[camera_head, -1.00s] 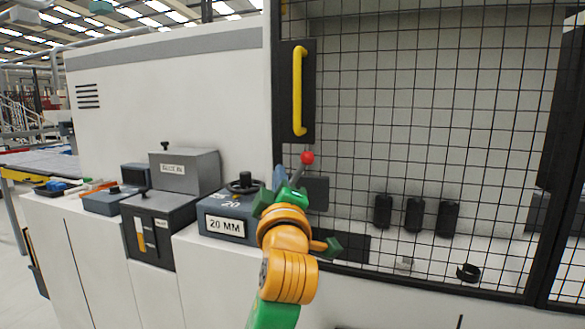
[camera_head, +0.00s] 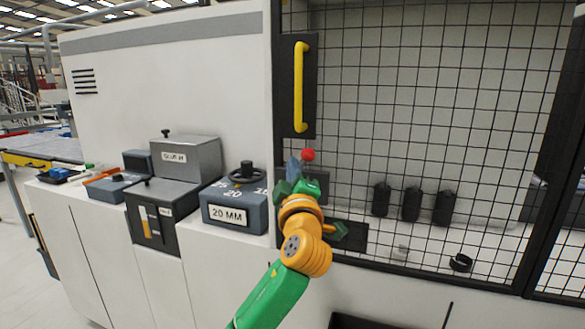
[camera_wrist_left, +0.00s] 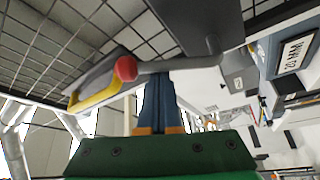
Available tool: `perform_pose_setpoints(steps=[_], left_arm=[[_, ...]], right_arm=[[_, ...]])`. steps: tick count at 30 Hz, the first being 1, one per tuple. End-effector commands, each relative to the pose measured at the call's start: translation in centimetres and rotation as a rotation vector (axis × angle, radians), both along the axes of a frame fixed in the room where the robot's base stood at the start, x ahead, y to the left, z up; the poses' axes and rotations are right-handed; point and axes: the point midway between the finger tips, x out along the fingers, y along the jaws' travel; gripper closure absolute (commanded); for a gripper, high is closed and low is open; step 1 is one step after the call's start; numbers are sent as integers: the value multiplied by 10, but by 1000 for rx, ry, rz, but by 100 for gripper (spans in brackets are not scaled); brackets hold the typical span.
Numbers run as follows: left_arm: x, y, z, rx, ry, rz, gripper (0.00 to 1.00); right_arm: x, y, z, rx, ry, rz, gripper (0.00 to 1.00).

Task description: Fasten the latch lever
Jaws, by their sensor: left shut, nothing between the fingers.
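The latch lever (camera_wrist_left: 182,65) is a grey rod with a red ball knob (camera_head: 308,154) at its end, below the yellow door handle (camera_head: 300,85). The knob also shows in the left wrist view (camera_wrist_left: 126,69). My left gripper (camera_head: 293,168) is just left of and below the knob, its fingers together and empty. In the left wrist view the blue fingertips (camera_wrist_left: 157,78) reach the rod beside the knob. I cannot tell whether they touch it. In the head view the gripper hides most of the rod and part of the dark latch plate (camera_head: 316,187). My right gripper is out of view.
The black mesh door (camera_head: 440,130) fills the right side. Left of the gripper stand the 20 MM box (camera_head: 227,215) with a black knob and the grey glue unit (camera_head: 190,163). Several black cylinders (camera_head: 411,204) stand behind the mesh.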

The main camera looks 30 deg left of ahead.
Motion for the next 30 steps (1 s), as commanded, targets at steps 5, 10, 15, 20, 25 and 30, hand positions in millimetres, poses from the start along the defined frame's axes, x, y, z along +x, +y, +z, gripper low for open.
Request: perform_pose_setpoints(steps=[5, 10, 15, 20, 25, 30], left_arm=[[0, -1, -3, 20, 4, 0, 100], [1, -3, -3, 50, 12, 0, 100], [1, -5, -4, 73, 18, -1, 100], [2, -7, -6, 108, 27, -2, 100], [3, -12, -12, 180, 44, -2, 100], [5, -19, -19, 309, 73, -2, 100]], right_arm=[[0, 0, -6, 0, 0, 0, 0], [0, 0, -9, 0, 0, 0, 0], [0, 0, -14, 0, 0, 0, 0], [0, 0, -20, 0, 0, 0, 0], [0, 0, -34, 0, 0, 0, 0], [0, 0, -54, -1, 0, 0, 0]])
